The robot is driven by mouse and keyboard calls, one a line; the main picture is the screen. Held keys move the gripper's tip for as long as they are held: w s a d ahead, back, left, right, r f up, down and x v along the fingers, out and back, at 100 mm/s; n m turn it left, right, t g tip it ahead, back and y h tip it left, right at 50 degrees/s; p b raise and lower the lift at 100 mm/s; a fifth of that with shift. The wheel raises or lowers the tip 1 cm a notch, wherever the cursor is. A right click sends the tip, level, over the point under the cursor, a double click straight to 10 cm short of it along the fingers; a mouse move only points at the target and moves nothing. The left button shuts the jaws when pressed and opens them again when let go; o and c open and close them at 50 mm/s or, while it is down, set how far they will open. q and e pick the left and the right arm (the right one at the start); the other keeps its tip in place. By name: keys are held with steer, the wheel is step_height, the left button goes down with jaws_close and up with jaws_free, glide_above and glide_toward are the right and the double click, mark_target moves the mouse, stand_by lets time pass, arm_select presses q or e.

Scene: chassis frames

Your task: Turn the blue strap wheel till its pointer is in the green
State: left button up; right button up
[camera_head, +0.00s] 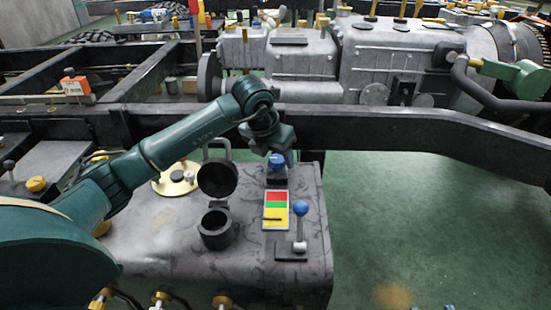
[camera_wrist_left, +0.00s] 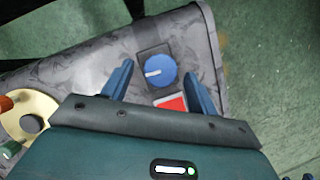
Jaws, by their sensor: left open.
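The blue strap wheel (camera_head: 277,161) sits on a dark base on top of the grey tank. In the left wrist view the wheel (camera_wrist_left: 160,71) shows a white mark on its left side. A gauge card (camera_head: 276,203) in front of it has red, green and yellow bands, and a thin dark pointer line lies in the yellow band. Its red part (camera_wrist_left: 172,103) also shows in the left wrist view. My left gripper (camera_head: 270,143) is above the wheel. In the left wrist view its open fingers (camera_wrist_left: 159,72) appear on either side of the wheel, with nothing held.
An open black filler neck (camera_head: 216,229) with a raised cap is to the left. A dark chassis rail (camera_head: 380,128) runs behind the tank. Green floor is clear at right.

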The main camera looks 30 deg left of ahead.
arm_select(q)
steer(key=shift+w+f, duration=0.15)
steer(key=shift+f, duration=0.15)
steer(key=shift+c, duration=0.3)
steer(key=c, duration=0.9)
